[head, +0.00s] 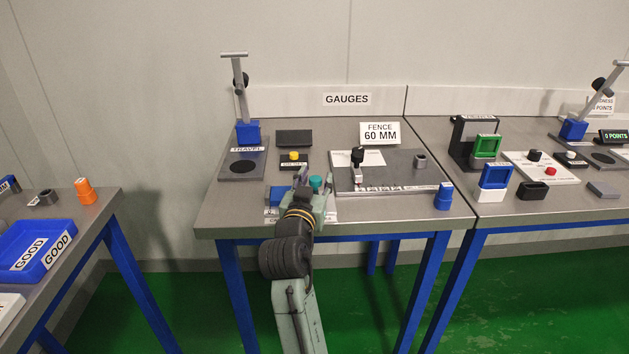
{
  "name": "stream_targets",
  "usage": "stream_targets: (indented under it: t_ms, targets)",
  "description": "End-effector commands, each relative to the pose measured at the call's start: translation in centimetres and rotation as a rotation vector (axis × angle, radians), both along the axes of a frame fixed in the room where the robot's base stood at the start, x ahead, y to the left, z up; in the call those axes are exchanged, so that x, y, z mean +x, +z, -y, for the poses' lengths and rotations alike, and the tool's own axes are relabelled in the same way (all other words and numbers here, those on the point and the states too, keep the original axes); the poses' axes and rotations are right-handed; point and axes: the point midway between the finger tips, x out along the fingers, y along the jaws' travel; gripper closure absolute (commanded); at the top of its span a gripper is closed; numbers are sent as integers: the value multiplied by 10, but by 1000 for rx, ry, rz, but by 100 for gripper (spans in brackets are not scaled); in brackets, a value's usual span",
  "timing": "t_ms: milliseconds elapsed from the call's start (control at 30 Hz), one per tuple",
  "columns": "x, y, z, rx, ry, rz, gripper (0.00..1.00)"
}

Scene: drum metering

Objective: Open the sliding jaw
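My gripper (314,186) is over the front left of the middle bench. Its two fingers look spread apart. A teal round knob (315,182) shows between them; I cannot tell whether they touch it. A blue block (278,195) is just left of the fingers, and a white labelled plate (271,212) lies partly hidden under my wrist. I cannot tell for sure which part is the sliding jaw. To the right, a black-knobbed upright piece (357,157) stands on a grey plate (400,165) with a printed strip along its front.
Other benches stand left, with a blue GOOD tray (40,250), and right.

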Motion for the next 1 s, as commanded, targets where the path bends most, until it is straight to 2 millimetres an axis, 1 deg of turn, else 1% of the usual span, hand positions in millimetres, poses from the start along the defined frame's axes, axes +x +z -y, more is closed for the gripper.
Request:
stream_targets:
  t_ms: [367, 467, 700, 800, 900, 1000]
  targets:
    - [-2, 0, -1, 1, 0, -1, 56]
    - [-12, -1, -4, 2, 1, 0, 56]
    - [-51, -1, -14, 2, 1, -1, 56]
    - [-63, -1, -18, 2, 2, 0, 56]
    - [-70, 0, -19, 0, 0, 0, 56]
    - [-73, 0, -19, 0, -1, 0, 56]
